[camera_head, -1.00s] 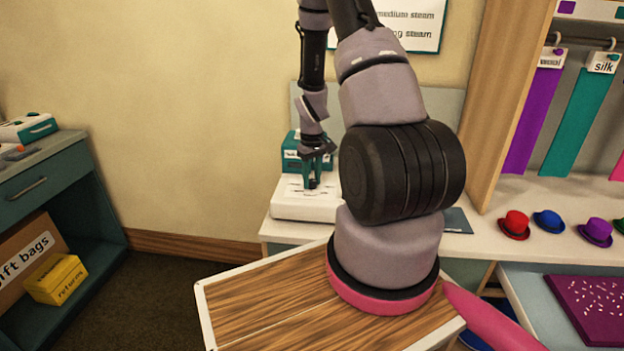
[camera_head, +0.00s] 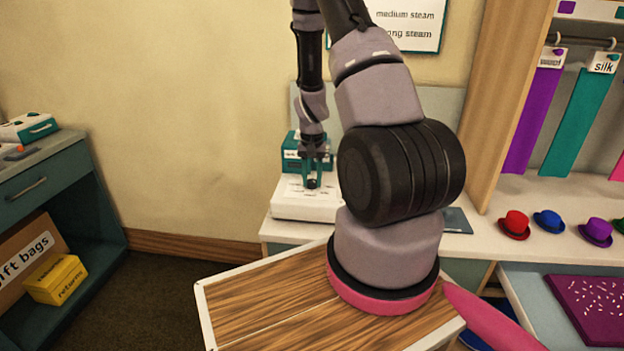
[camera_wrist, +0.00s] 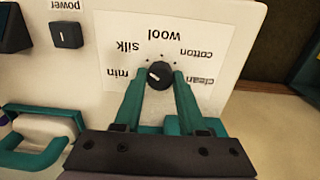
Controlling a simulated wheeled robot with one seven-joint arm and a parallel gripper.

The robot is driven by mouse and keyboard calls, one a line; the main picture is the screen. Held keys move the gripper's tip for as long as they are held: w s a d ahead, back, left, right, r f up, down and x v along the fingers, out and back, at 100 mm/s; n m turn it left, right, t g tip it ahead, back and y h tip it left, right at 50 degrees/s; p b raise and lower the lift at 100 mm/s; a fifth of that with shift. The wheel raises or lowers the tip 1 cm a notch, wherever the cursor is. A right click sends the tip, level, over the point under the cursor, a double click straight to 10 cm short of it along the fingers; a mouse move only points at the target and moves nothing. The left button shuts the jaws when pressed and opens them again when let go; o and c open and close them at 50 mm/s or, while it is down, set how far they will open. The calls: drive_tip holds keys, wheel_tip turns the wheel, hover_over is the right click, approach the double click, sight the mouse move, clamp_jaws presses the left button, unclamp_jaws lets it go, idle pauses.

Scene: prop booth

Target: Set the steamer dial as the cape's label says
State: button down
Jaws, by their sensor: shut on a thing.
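The white steamer base (camera_head: 290,205) stands on the counter; it also fills the wrist view (camera_wrist: 235,25). Its black dial (camera_wrist: 159,75) sits on a plate with upside-down words: min, silk, wool, cotton and clean. The dial's pale mark points to the left side, near min and silk; I cannot tell exactly which. My gripper (camera_wrist: 160,84) is shut on the dial, one teal finger on each side; it also shows in the head view (camera_head: 313,182). A teal cape (camera_head: 578,122) hangs with a tag (camera_head: 603,63) reading silk. The purple cape (camera_head: 533,120) has a blurred tag.
A power switch (camera_wrist: 66,34) and a teal handle (camera_wrist: 30,150) are on the steamer's left in the wrist view. A teal box (camera_head: 292,153) stands behind it. Small hats (camera_head: 515,225) line the counter at right. A steam chart (camera_head: 408,25) hangs on the wall.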

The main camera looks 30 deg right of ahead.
sight(312, 181)
drive_tip(key=shift+m, duration=0.5)
drive_tip(key=shift+c, duration=2.4)
unclamp_jaws()
wheel_tip(312, 181, up, 11)
drive_tip(key=shift+f, duration=0.1)
